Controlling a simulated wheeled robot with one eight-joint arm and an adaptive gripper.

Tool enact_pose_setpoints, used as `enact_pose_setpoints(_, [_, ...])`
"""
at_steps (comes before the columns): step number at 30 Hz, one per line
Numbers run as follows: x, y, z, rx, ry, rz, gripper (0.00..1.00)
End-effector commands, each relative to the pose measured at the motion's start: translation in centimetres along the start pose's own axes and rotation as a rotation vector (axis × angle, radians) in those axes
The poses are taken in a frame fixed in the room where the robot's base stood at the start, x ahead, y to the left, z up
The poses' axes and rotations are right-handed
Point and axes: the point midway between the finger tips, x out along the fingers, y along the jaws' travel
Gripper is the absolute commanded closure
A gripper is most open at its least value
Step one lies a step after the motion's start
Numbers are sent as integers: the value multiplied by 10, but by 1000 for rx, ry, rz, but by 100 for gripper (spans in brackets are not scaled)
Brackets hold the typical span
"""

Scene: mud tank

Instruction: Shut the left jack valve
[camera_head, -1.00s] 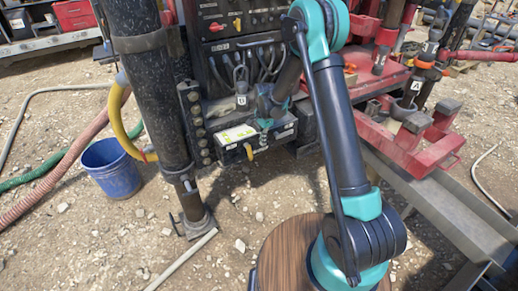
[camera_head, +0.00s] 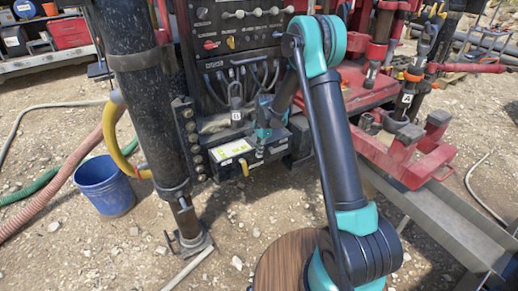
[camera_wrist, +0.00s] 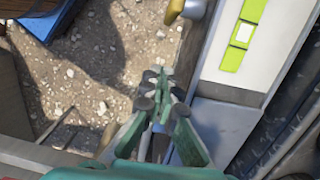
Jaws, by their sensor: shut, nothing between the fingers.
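A small valve with a yellow handle (camera_head: 244,167) sits on the front of a pale box (camera_head: 229,162) with a yellow-green label, beside the black jack leg. I cannot read any marking that names it as the left jack valve. In the wrist view the yellow handle (camera_wrist: 173,11) shows at the top edge, beside the box (camera_wrist: 262,75). My gripper (camera_head: 260,152) is at the right part of the box's front. In the wrist view my gripper (camera_wrist: 162,82) is shut and empty, pointing along the box's side, apart from the handle. Whether it touches the box is unclear.
A thick black jack leg (camera_head: 150,110) stands left of the box. A black panel (camera_head: 240,40) with red and yellow handles rises behind. A blue bucket (camera_head: 104,186) and hoses lie at left. Red metalwork (camera_head: 408,155) is at right. Gravel in front is open.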

Motion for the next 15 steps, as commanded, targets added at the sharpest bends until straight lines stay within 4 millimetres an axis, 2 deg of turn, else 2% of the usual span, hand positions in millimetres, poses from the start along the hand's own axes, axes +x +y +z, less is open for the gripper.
enact_pose_setpoints(3, [25,-1,0,0,0,0,100])
enact_pose_setpoints(8, [55,0,0,1,0,0,100])
enact_pose_setpoints(10, [56,0,14,-4,0,0,100])
enact_pose_setpoints(15, [61,0,32,-2,0,0,100])
